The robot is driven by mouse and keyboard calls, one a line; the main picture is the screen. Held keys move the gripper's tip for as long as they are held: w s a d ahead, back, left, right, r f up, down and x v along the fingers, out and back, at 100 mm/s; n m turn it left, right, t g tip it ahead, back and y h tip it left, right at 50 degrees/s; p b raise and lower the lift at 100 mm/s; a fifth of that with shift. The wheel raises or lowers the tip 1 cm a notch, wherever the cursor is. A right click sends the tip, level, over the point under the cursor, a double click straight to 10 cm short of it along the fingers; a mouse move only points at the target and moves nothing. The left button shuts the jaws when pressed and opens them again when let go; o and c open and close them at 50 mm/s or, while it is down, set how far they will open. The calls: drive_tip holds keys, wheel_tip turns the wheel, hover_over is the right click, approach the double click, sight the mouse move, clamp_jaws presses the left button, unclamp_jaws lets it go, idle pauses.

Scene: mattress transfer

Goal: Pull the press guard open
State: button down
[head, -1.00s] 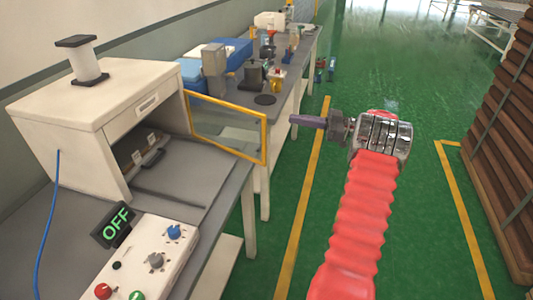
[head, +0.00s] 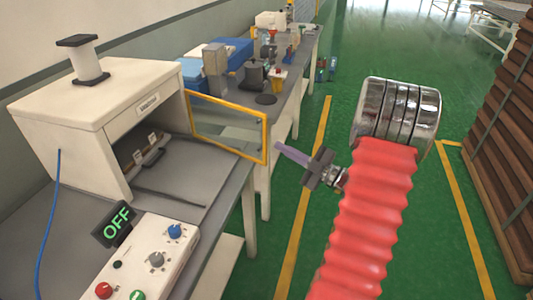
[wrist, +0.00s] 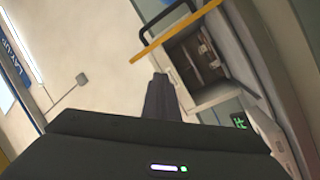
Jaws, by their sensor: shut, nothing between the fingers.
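The press guard (head: 230,126) is a clear panel in a yellow frame. It stands swung out from the right side of the white press (head: 95,110), and the press's front opening is uncovered. My gripper (head: 280,147) is shut and empty, just right of the guard's outer post in the head view. I cannot tell whether it touches the post. In the wrist view my closed fingers (wrist: 161,77) point up towards the press (wrist: 205,62), with a yellow guard bar (wrist: 172,35) beyond them.
A control box (head: 150,258) with knobs and an OFF display (head: 117,224) sits in front of the press. A cluttered bench (head: 285,70) stands behind. A brown stack (head: 505,150) is at the right. Green floor lies open between.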

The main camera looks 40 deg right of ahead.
sight(265, 155)
drive_tip(key=s+a+f+n+h, duration=0.3)
drive_tip(key=f+n, duration=0.3)
drive_tip(key=shift+a+f+n+g+h, duration=0.2)
drive_tip(key=shift+n+g+h, duration=0.1)
drive_tip(key=shift+g, duration=0.1)
drive_tip(key=w, duration=0.3)
drive_tip(key=w+d, duration=0.1)
drive_tip(key=w, duration=0.6)
drive_tip(key=shift+w+d, duration=0.55)
drive_tip(key=shift+d, duration=0.4)
